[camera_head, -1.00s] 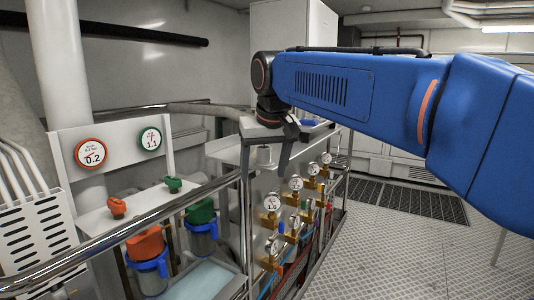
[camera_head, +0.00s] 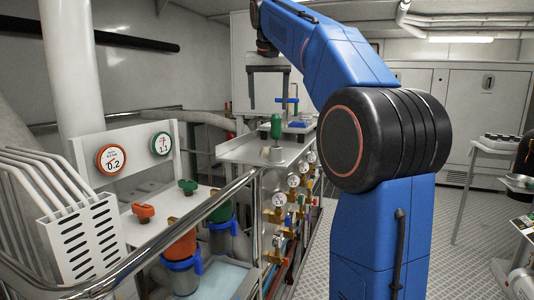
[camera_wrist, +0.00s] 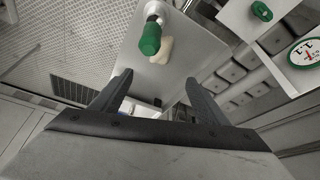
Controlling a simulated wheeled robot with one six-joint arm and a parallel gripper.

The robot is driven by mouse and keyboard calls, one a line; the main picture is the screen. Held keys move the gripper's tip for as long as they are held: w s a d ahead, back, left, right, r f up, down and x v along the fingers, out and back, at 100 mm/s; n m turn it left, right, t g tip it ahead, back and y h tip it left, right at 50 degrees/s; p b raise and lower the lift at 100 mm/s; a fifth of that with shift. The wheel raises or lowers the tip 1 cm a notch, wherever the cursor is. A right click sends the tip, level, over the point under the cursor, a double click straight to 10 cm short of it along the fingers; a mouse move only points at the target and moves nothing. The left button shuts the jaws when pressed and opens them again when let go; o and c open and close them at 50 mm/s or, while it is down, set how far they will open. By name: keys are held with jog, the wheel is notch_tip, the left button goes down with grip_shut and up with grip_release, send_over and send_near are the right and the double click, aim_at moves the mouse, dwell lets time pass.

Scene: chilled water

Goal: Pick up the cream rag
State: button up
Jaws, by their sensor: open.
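A small cream rag (camera_wrist: 166,50) lies on a pale metal shelf (camera_wrist: 185,66) in the wrist view, right beside a green-topped item (camera_wrist: 149,38). In the head view the green-topped item (camera_head: 276,127) stands on the shelf (camera_head: 236,151), and I cannot make out the rag there. My gripper (camera_head: 268,103) is above the shelf with its fingers apart and pointing down. In the wrist view my gripper (camera_wrist: 158,80) has an empty gap between its fingertips, and the rag appears beyond them.
A chrome rail (camera_head: 205,212) runs along the left. Gauges and brass valves (camera_head: 278,200) line the shelf's side. Red and green valve handles (camera_head: 143,212) stand on a white ledge, with a white rack (camera_head: 82,236) beside them. Grated floor (camera_head: 318,240) lies to the right.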

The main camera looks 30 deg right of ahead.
aim_at(268, 146)
jog(key=x, duration=1.7)
jog(key=shift+w, duration=0.15)
jog(key=c, duration=1.2)
